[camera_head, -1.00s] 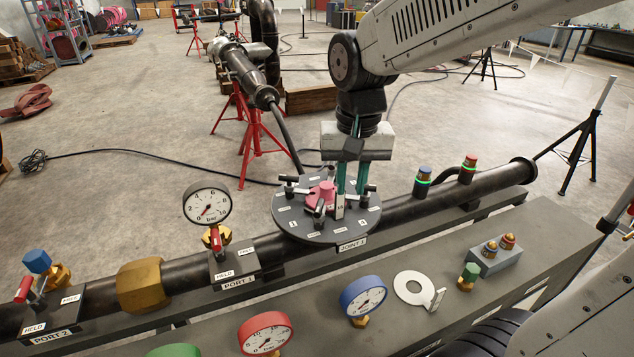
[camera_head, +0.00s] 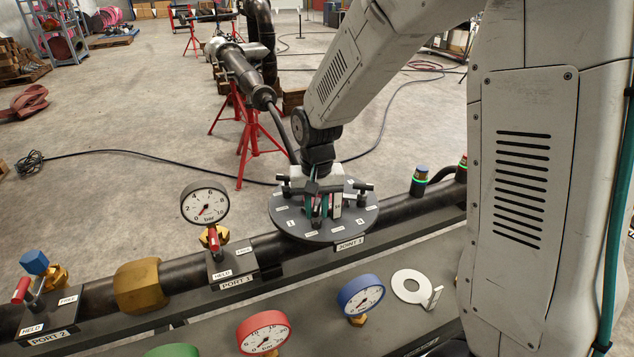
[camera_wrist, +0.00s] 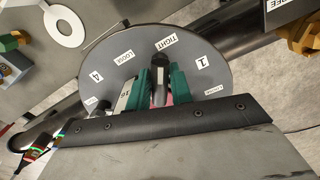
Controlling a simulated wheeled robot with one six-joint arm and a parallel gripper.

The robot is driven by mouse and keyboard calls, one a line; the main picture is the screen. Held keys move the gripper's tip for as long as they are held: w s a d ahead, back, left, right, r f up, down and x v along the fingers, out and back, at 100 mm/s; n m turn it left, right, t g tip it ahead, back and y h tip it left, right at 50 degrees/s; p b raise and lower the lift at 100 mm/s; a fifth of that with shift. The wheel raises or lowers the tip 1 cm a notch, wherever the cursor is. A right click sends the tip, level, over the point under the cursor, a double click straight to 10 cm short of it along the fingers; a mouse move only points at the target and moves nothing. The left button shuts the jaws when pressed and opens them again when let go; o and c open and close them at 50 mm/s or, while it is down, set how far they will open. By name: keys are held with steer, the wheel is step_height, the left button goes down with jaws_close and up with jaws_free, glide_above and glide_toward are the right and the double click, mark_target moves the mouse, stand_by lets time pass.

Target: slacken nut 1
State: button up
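My gripper (camera_head: 322,210) is down at the disc's near part. In the wrist view its two teal fingers (camera_wrist: 161,88) stand on either side of a dark upright bar (camera_wrist: 160,72). I cannot tell whether they press on it. The labels TIGHT (camera_wrist: 167,42), LOOSE (camera_wrist: 123,56), "1" (camera_wrist: 202,61) and "4" (camera_wrist: 96,76) show on the disc. The pink centre piece is almost wholly hidden behind my gripper.
A white-faced gauge (camera_head: 205,205) and a brass fitting (camera_head: 140,287) stand left along the pipe. Two green-ringed posts (camera_head: 420,178) stand right of the disc. Red (camera_head: 264,332) and blue (camera_head: 361,294) gauges and a white ring tag (camera_head: 410,286) are on the near bench.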

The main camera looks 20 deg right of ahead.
mark_target(317, 204)
steer(key=n, duration=0.4)
steer(key=shift+n, duration=0.4)
steer(key=n, duration=0.4)
steer(key=shift+n, duration=0.3)
steer(key=n, duration=0.9)
steer(key=shift+m, duration=0.9)
steer(key=shift+r+m, duration=0.25)
steer(key=shift+m, duration=0.15)
step_height(317, 204, up, 6)
steer(key=shift+r, duration=0.25)
